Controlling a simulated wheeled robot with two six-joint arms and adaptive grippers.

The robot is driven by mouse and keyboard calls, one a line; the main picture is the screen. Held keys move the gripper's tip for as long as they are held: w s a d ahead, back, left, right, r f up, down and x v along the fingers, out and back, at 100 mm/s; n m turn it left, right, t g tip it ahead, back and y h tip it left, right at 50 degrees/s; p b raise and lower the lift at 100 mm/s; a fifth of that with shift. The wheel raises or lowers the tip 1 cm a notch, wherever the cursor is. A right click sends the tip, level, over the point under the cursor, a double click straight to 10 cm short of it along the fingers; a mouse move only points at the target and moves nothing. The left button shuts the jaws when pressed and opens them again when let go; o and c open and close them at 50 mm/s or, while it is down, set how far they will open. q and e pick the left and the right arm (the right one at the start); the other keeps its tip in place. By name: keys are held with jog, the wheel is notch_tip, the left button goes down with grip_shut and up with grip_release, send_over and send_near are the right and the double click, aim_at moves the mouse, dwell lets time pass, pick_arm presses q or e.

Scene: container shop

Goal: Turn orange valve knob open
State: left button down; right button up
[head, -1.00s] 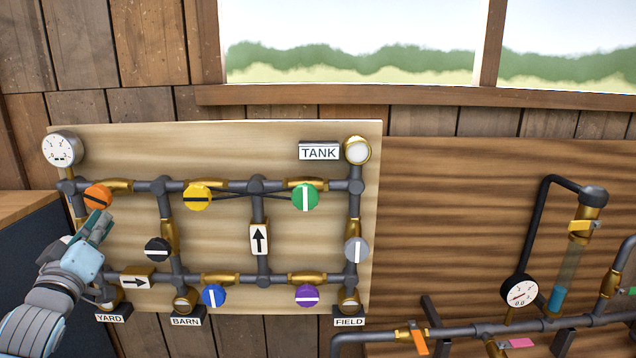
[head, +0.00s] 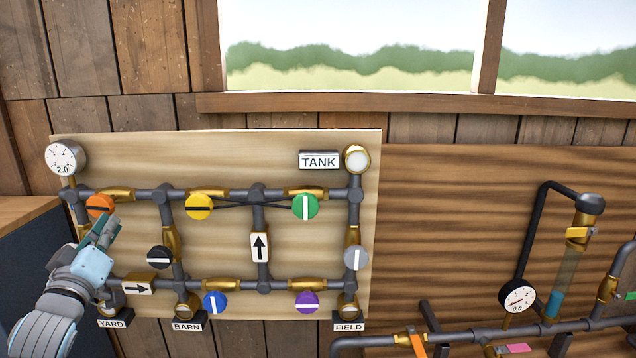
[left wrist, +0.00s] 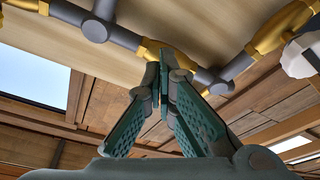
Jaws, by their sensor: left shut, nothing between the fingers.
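The orange valve knob (head: 100,205) is at the upper left of the pipe panel (head: 225,160), on the top pipe just below the round gauge. Its dark bar looks roughly horizontal, along the pipe. My left gripper (head: 108,224) is shut and empty, its fingertips just below and right of the orange knob in the head view. The fingers overlap its lower edge there; I cannot tell whether they touch. In the left wrist view the green fingers (left wrist: 161,76) meet at their tips in front of brass and grey pipes, and no orange knob shows. My right gripper is not in view.
The gauge (head: 65,158) reads 2.0. A yellow knob (head: 199,207) and green knob (head: 305,207) sit along the top pipe; a black knob (head: 160,257) is close right of my gripper. Blue, purple and grey knobs are farther right. A dark cabinet (head: 28,265) stands left.

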pick_arm(q)
jog(key=shift+f, duration=0.15)
jog(key=b+v, duration=0.1)
jog(key=v, duration=0.1)
jog(key=b+v, duration=0.2)
jog(key=v, duration=0.1)
jog(key=shift+s+r, duration=0.25)
jog(key=shift+s, duration=0.2)
jog(key=shift+w, duration=0.1)
